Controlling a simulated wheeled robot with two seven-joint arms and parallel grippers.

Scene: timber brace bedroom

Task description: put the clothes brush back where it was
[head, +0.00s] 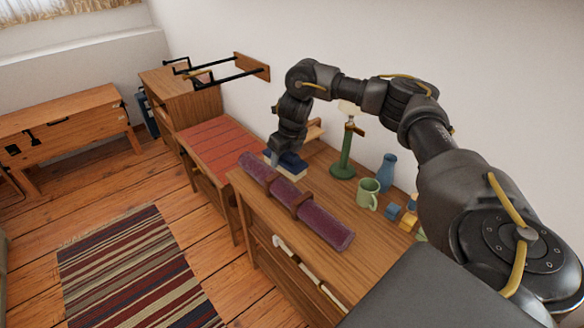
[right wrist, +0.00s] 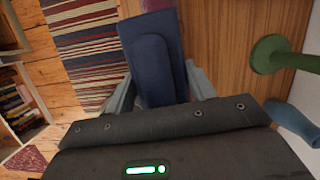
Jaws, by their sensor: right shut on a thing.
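The clothes brush appears to be the dark blue block with a pale lower side (head: 287,165), at the back left of the wooden desk top. In the right wrist view it is a long navy body (right wrist: 152,55) with a raised rounded bar. My right gripper (head: 285,153) points down and is shut on it, one finger on each side (right wrist: 160,85). I cannot tell whether the brush touches the desk. The gripper hides part of it. My left gripper is not in view.
A strapped purple roll (head: 305,208) lies along the desk's front. A green lamp (head: 344,158), green mug (head: 368,194), blue bottle (head: 387,172) and small blocks (head: 400,215) stand to the right. A red-topped bench (head: 222,146) adjoins at left. A wall rack (head: 250,67) sticks out behind.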

